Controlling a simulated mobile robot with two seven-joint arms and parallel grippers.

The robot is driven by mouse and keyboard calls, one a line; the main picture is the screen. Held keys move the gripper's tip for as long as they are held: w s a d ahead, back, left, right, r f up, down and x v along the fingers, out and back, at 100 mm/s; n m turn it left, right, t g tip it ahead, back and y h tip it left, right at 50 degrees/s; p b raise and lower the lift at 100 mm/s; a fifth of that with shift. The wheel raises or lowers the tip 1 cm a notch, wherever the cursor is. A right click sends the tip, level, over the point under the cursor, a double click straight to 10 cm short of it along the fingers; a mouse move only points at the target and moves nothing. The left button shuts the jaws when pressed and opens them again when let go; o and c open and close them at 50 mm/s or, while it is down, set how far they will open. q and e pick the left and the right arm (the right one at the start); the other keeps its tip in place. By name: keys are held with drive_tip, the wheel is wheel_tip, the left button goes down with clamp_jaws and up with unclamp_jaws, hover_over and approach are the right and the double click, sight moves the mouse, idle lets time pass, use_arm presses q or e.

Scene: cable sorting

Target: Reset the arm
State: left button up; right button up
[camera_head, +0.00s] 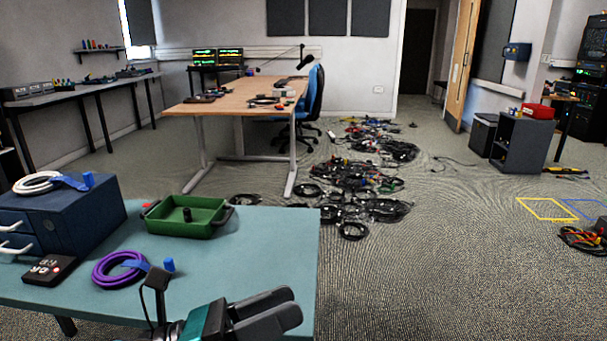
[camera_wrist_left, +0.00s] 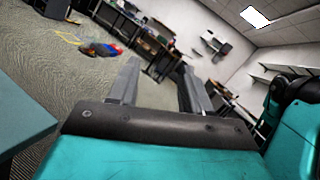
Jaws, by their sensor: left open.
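My left gripper (camera_head: 278,308) is at the bottom of the head view, over the front right edge of the teal table (camera_head: 270,255). Its two grey fingers point to the right. In the left wrist view the fingers (camera_wrist_left: 160,85) stand apart with nothing between them, so it is open and empty. It is clear of the coiled purple cable (camera_head: 118,268) with a blue tie, which lies on the table to its left. A white coiled cable (camera_head: 38,182) with a blue tie lies on the dark blue drawer box (camera_head: 75,222). My right gripper is out of view.
A green tray (camera_head: 187,228) with dark handles holds a small dark item at the table's back. A small black device (camera_head: 50,269) sits by the drawer box. Tangled cables (camera_head: 355,180) cover the floor beyond the table. A wooden desk (camera_head: 235,98) stands farther back.

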use_arm(q)
drive_tip(key=w+a+f+n+t+y, duration=0.2)
drive_tip(key=a+f+n+t+y, duration=0.3)
drive_tip(key=n, duration=0.9)
drive_tip(key=w+a+f+n+t+y, duration=0.25)
drive_tip(key=f+n+t+y, duration=0.35)
drive_tip(key=n, duration=0.8)
drive_tip(key=s+a+f+n+g+y, duration=0.25)
drive_tip(key=s+f+n+g, duration=0.2)
drive_tip(key=f+n, duration=0.3)
drive_tip(key=s+a+f+n+g+y, duration=0.1)
drive_tip(key=s+f+n+g+y, duration=0.2)
drive_tip(key=s+f+n, duration=0.5)
drive_tip(key=w+a+r+m+y+p, duration=0.1)
drive_tip(key=a+r+p, duration=0.2)
drive_tip(key=r+p, duration=0.5)
drive_tip(key=p, duration=0.5)
drive_tip(key=shift+a+r, duration=0.2)
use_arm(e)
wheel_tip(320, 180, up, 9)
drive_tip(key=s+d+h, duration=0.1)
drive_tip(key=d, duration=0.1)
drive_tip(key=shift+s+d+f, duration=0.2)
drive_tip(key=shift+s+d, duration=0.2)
